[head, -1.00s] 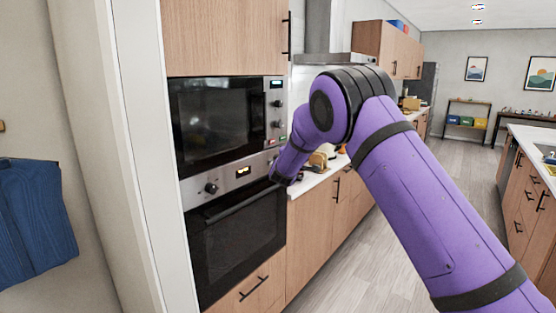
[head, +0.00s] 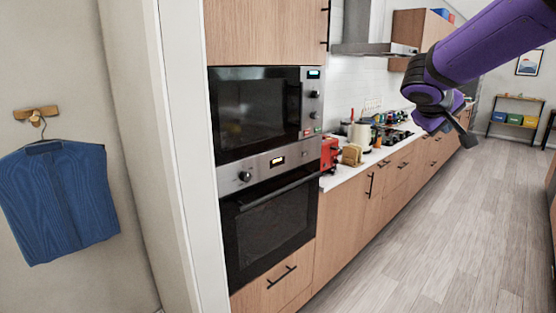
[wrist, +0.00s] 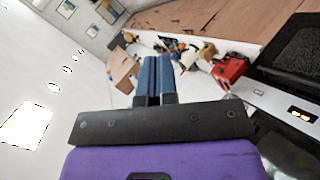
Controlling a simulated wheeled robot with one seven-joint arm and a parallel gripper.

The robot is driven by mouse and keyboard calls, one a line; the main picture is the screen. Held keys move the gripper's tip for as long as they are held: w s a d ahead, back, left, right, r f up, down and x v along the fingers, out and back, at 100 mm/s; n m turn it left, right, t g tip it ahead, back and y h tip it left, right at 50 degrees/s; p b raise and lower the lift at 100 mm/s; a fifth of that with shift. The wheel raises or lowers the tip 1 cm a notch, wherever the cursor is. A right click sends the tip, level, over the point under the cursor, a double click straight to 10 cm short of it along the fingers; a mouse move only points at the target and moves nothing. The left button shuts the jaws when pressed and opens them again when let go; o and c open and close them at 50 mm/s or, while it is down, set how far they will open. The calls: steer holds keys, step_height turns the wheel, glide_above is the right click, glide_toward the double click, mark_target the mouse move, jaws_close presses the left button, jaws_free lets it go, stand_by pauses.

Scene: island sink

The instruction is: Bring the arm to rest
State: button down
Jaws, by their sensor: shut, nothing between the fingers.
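My purple arm reaches in from the upper right of the head view. My gripper (head: 464,134) is at the arm's lower end there, raised in the air over the aisle, in front of the counter run. In the wrist view, the two blue-grey fingers of my gripper (wrist: 155,72) lie side by side, closed together. Nothing is held between them.
A wall oven (head: 266,215) and microwave (head: 254,110) stand left of centre. The counter (head: 345,174) holds a red appliance (head: 329,153) and several small items. A blue garment (head: 58,200) hangs on the left wall. The wooden floor (head: 425,240) is clear.

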steer(key=s+a+f+m+y, duration=0.1)
steer(key=s+a+f+y, duration=0.1)
steer(key=s, duration=0.8)
steer(key=s+a+f+g+y, duration=0.1)
steer(key=s+a+y, duration=0.2)
steer(key=s, duration=0.8)
steer(key=s+a+f+m+y, duration=0.1)
steer(key=s+a+f+y, duration=0.1)
steer(key=s, duration=0.8)
steer(key=shift+s+a+f+m+g+y, duration=0.2)
steer(key=shift+a+f+m+g+y, duration=0.15)
steer(key=shift+y, duration=0.45)
steer(key=c, duration=1.8)
jaws_free()
steer(key=shift+d, duration=0.1)
